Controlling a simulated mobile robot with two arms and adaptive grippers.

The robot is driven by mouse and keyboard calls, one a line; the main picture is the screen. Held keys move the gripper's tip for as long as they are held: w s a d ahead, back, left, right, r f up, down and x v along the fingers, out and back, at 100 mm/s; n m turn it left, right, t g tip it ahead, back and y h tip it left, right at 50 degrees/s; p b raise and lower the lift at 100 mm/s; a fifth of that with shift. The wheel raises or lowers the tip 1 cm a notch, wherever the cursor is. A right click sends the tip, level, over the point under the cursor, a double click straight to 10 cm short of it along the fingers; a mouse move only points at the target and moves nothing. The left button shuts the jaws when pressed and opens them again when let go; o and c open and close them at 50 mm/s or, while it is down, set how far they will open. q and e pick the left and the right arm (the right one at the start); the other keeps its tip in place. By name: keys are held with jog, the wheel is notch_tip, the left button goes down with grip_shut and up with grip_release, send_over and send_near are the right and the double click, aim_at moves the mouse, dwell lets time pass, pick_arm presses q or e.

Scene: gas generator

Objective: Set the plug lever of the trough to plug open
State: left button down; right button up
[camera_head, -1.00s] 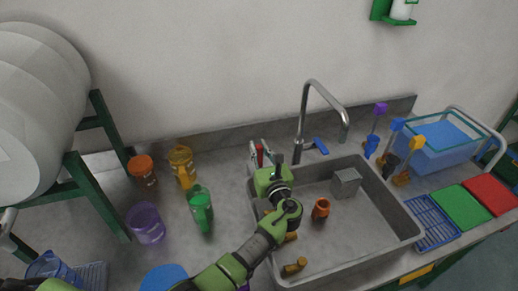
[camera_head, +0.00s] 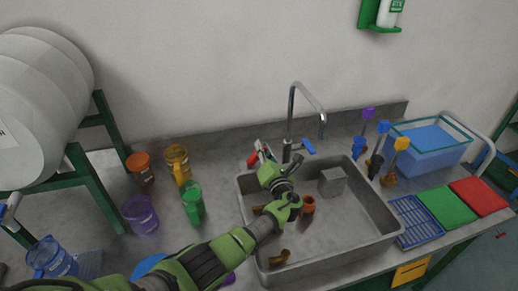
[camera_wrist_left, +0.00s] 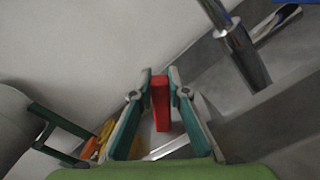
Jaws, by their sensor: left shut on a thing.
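The trough (camera_head: 390,238) is a grey sink set in the counter. A red lever (camera_head: 254,160) stands at its back left rim, left of the faucet, and I take it to be the plug lever. My left gripper (camera_head: 262,152) reaches over the trough's left side to this lever. In the left wrist view the red lever (camera_wrist_left: 161,103) sits upright between the two fingers of my left gripper (camera_wrist_left: 160,82), which is shut on it. The lever's base and the trough's plug are hidden from me. My right gripper does not show.
The chrome faucet (camera_head: 292,115) with a blue handle (camera_head: 309,147) stands just right of the lever. Coloured jugs, including a green one (camera_head: 193,203), stand on the left counter.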

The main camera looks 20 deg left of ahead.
pick_arm(q)
jog(key=shift+w+d+f+m, duration=0.15)
jog(key=shift+d+f+m, duration=0.15)
jog(key=shift+m, duration=0.3)
jog(key=shift+w+d+f+m, duration=0.1)
jog(key=shift+f+m, duration=0.1)
jog(key=shift+m, duration=0.2)
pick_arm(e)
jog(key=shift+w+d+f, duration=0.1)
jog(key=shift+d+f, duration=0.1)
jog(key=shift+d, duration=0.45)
pick_arm(q)
jog(key=shift+f, duration=0.1)
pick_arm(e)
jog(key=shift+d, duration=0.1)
pick_arm(q)
jog(key=c, duration=1.9)
grip_release()
jog(key=v, duration=1.2)
